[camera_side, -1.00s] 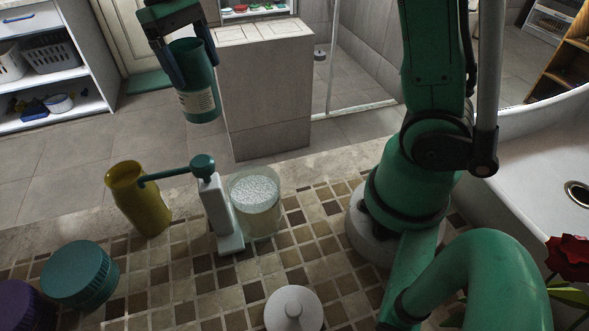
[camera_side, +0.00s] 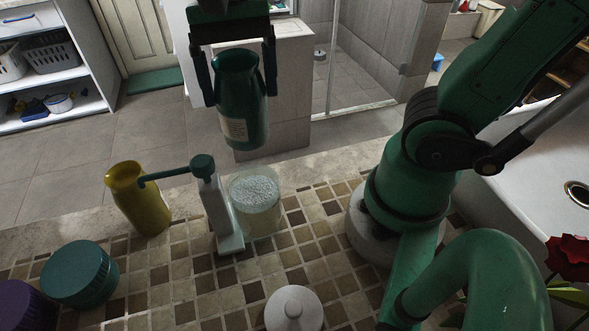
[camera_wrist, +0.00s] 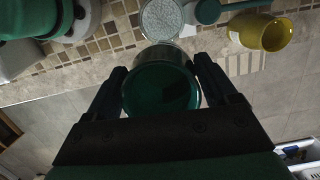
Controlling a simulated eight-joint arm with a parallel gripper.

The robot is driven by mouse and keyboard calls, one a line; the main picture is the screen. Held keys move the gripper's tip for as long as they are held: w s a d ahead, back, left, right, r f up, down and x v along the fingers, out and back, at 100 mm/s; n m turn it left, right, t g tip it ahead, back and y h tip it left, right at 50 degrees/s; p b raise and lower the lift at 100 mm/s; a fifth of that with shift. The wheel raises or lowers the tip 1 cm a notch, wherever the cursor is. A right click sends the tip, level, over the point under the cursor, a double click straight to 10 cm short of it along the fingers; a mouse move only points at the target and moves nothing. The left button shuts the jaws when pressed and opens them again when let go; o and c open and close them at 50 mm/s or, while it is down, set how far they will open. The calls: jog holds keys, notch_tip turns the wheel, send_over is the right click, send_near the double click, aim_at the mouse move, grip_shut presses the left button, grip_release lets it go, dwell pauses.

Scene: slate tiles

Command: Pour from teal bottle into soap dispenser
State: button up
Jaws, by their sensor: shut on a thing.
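My gripper (camera_side: 238,88) is shut on the teal bottle (camera_side: 241,105), one finger on each side. The bottle is open-topped, has a pale label, and hangs nearly upright in the air, beyond the tiled counter's far edge in the side view. In the wrist view its round mouth (camera_wrist: 162,88) faces the camera between the fingers; its contents are too dark to tell. The soap dispenser (camera_side: 216,205) stands on the counter, with a pale narrow body and a teal pump head. A clear round container (camera_side: 256,208) of white grains stands against it; I cannot tell if they are joined.
A yellow vessel (camera_side: 143,203) stands left of the dispenser, under the end of its spout. A teal ribbed lid or jar (camera_side: 79,274), a purple one (camera_side: 22,305) and a white knobbed lid (camera_side: 294,309) are nearer. Tiles between them are clear.

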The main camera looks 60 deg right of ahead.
aim_at(245, 117)
jog(key=shift+r+t+h, duration=0.1)
jog(key=shift+t+h, duration=0.4)
jog(key=shift+h, duration=0.1)
jog(key=shift+w+d+f, duration=0.1)
jog(key=shift+f, duration=0.1)
jog(key=shift+d+f+t+h, duration=0.1)
jog(key=shift+f+t+h, duration=0.75)
jog(key=shift+f, duration=0.7)
jog(key=shift+w+f+t+h, duration=0.1)
jog(key=shift+f+t+h, duration=0.15)
jog(key=shift+f+h, duration=0.5)
jog(key=shift+f+t+h, duration=0.45)
jog(key=shift+t+h, duration=0.05)
jog(key=shift+h, duration=0.1)
